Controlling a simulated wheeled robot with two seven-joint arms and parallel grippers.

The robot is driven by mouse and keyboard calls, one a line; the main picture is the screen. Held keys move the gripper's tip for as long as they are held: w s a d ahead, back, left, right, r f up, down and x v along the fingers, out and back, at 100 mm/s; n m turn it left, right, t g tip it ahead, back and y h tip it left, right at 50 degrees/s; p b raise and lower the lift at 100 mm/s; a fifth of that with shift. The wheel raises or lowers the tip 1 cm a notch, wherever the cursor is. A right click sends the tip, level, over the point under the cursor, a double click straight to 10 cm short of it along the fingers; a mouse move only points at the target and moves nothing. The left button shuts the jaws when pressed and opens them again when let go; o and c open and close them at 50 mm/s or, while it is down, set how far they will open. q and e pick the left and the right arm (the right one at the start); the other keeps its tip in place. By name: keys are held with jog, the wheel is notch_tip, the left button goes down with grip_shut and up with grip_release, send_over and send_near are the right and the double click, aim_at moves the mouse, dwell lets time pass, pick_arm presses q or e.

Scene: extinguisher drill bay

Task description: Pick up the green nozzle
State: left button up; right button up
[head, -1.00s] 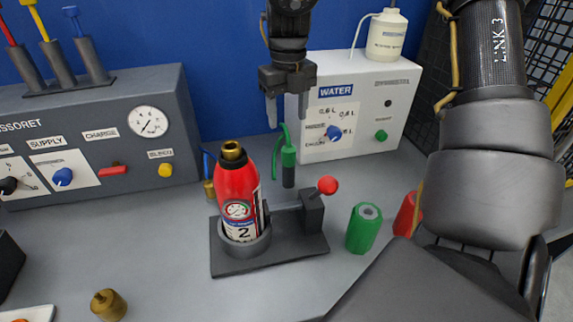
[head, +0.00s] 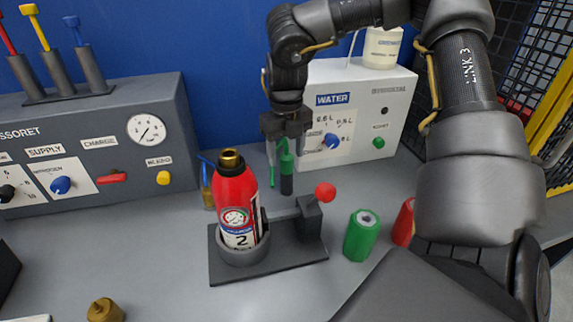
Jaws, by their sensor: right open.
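The green nozzle (head: 287,164) stands upright in a dark holder behind the red extinguisher, with a thin green curved tube (head: 271,176) hanging at its left. My right gripper (head: 286,154) points down over it, open. Its two fingers show on either side of the nozzle's top, and I cannot tell whether they touch it. My left gripper is not in view.
The red extinguisher (head: 236,194) stands in a dark clamp base (head: 285,265) with a red-ball lever (head: 325,192), in front of the nozzle. A blue-handled nozzle (head: 207,185) is to the left. The white water unit (head: 393,104) stands close behind right. Green (head: 360,240) and red (head: 404,222) cylinders stand right.

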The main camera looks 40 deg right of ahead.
aim_at(287, 174)
notch_tip(287, 174, down, 3)
jog(key=shift+d+r, duration=0.1)
jog(key=shift+r, duration=0.1)
jog(key=shift+f, duration=0.35)
jog(key=c, duration=1)
jog(key=shift+c, duration=0.6)
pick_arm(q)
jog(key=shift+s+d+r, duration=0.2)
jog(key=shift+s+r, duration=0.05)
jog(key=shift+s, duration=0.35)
pick_arm(e)
jog(key=shift+r, duration=0.1)
